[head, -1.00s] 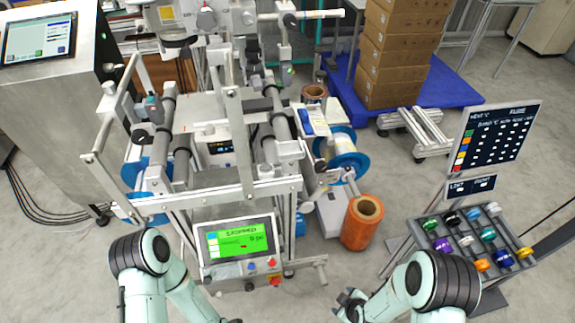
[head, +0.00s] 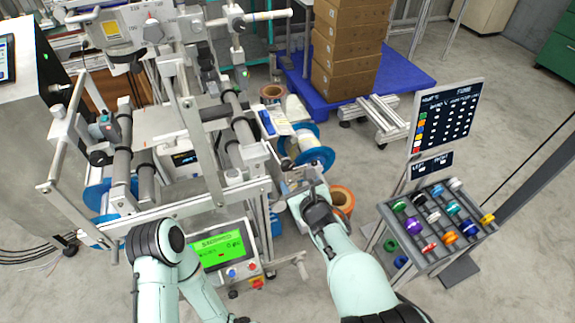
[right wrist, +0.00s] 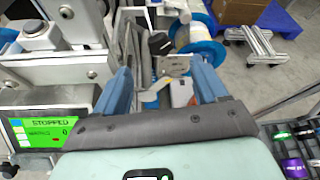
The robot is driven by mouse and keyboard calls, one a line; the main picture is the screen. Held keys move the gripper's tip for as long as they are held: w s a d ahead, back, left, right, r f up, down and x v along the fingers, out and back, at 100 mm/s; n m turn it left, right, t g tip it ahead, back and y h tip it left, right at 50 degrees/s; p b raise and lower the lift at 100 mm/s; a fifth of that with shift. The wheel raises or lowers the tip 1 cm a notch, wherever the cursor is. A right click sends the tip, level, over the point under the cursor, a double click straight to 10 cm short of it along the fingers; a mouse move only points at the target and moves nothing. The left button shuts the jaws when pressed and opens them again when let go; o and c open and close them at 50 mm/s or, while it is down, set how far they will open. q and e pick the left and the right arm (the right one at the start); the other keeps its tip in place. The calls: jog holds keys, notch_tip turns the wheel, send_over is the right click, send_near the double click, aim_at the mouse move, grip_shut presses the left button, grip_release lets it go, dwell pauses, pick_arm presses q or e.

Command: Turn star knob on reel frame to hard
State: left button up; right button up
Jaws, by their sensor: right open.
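The reel frame (head: 178,205) is a grey metal stand with rollers and blue-flanged reels on its sides. My right gripper (head: 308,202) is at its right side, in front of the blue and white reel (head: 308,150). In the right wrist view its two blue fingers (right wrist: 162,82) are apart with nothing between them. A dark knob-like part (right wrist: 158,43) shows beyond the fingertips, beside a metal bracket; I cannot tell for sure that it is the star knob, or read any marking on it. My left arm comes in at the lower left; its gripper is out of view.
A green screen panel (head: 222,250) reads stopped. A rack of coloured spools (head: 440,222) with a dark sign board (head: 447,115) stands at the right. Boxes (head: 348,50) sit on a blue pallet (head: 405,75).

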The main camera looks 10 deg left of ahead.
aim_at(289, 167)
pick_arm(q)
jog(key=shift+t+y, duration=0.3)
jog(key=shift+t, duration=0.3)
jog(key=w, duration=0.1)
jog(key=w+a+f+b, duration=0.1)
jog(key=w+f, duration=0.1)
jog(key=shift+w+a+f+b, duration=0.1)
jog(key=shift+a+f+b, duration=0.05)
jog(key=shift+a+b, duration=0.2)
pick_arm(e)
jog(key=x, duration=1.1)
jog(key=shift+w+a+f, duration=0.1)
jog(key=shift+w+f, duration=0.05)
jog(key=shift+w, duration=0.1)
jog(key=shift+c, duration=0.3)
jog(key=c, duration=0.9)
